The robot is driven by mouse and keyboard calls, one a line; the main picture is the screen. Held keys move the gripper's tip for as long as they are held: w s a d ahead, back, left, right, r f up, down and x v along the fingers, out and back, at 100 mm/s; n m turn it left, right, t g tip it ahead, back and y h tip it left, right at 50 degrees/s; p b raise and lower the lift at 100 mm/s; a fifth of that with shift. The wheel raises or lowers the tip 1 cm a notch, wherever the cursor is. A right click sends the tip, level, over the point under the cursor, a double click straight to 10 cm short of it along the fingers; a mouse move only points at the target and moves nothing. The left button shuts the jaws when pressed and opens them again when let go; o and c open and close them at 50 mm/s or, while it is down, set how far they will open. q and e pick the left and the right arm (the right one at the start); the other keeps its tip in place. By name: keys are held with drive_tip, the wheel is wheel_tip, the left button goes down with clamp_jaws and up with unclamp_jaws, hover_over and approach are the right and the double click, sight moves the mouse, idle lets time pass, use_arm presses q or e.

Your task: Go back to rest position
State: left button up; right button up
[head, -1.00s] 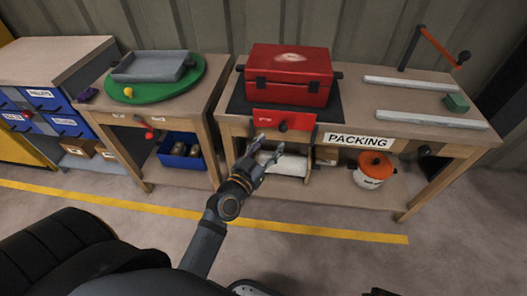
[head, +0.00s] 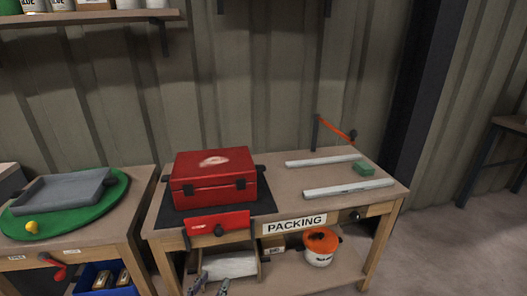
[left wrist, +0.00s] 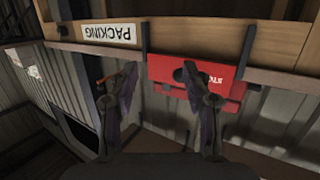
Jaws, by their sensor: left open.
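My left gripper (head: 209,286) shows only at its fingertips at the bottom edge of the head view, in front of the packing bench (head: 290,185). In the left wrist view its two fingers (left wrist: 160,100) stand wide apart with nothing between them. A red panel with a dark knob (head: 217,224) hangs at the bench's front edge, beyond the fingers; it also shows in the left wrist view (left wrist: 222,78). The fingers look apart from it, though the right finger overlaps it in the picture. My right gripper is not in view.
A closed red toolbox (head: 213,178) stands on a dark mat on the bench. Two pale rails (head: 348,188) and a green block (head: 364,168) lie at its right. An orange-lidded pot (head: 320,247) sits on the lower shelf. A grey tray (head: 62,190) rests on a green disc at left.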

use_arm(q)
drive_tip(key=s+a+f+g+y, duration=0.1)
drive_tip(key=s+f+g, duration=0.3)
drive_tip(key=f, duration=0.4)
drive_tip(key=s+a+f+g, duration=0.2)
drive_tip(key=s+f+g, duration=0.2)
drive_tip(key=f, duration=0.4)
drive_tip(key=s+a+f+g+y, duration=0.1)
drive_tip(key=s+f+g, duration=0.35)
drive_tip(key=f, duration=0.35)
drive_tip(key=s+a+f+n+g+y+p, duration=0.1)
drive_tip(key=s+a+p, duration=0.3)
drive_tip(key=s+p, duration=0.7)
drive_tip(key=s+a+f+n+g+y+p, duration=0.1)
drive_tip(key=s+a+p, duration=0.2)
drive_tip(key=s+p, duration=0.8)
drive_tip(key=p, duration=0.3)
drive_tip(key=shift+s+a, duration=0.35)
drive_tip(key=shift+s, duration=0.05)
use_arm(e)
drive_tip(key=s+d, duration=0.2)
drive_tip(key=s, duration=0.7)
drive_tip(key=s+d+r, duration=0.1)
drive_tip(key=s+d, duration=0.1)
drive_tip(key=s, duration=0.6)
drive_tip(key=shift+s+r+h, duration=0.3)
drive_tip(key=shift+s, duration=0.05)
